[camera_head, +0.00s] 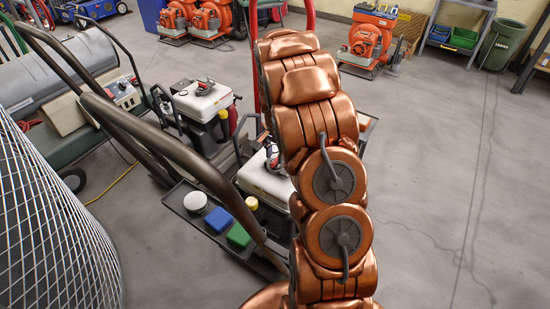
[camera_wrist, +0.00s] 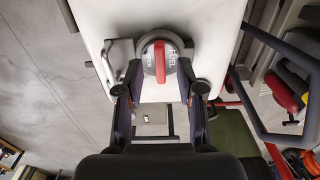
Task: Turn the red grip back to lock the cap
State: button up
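In the wrist view a round grey fuel cap (camera_wrist: 151,68) sits on a white tank (camera_wrist: 205,30). Its raised red grip (camera_wrist: 160,62) stands nearly upright in the picture, along the line of my fingers. My gripper (camera_wrist: 160,72) is open, with one dark fingertip on each side of the cap's lower half and the red grip between them. A gap shows between each finger and the red grip; I cannot tell if the fingers touch the cap's rim. In the head view my copper arm hides my gripper and part of the near white-tanked engine (camera_head: 262,183).
A second white-tanked engine (camera_head: 203,102) stands to the left. A dark tray (camera_head: 182,203) holds a white-lidded tin, a blue block (camera_head: 219,220) and a green block (camera_head: 239,236). Dark handlebars (camera_head: 170,145) cross beside my arm. Open floor lies to the right.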

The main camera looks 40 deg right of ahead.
aim_at(275, 160)
notch_tip(275, 160, up, 10)
dwell(0.4)
dwell(0.4)
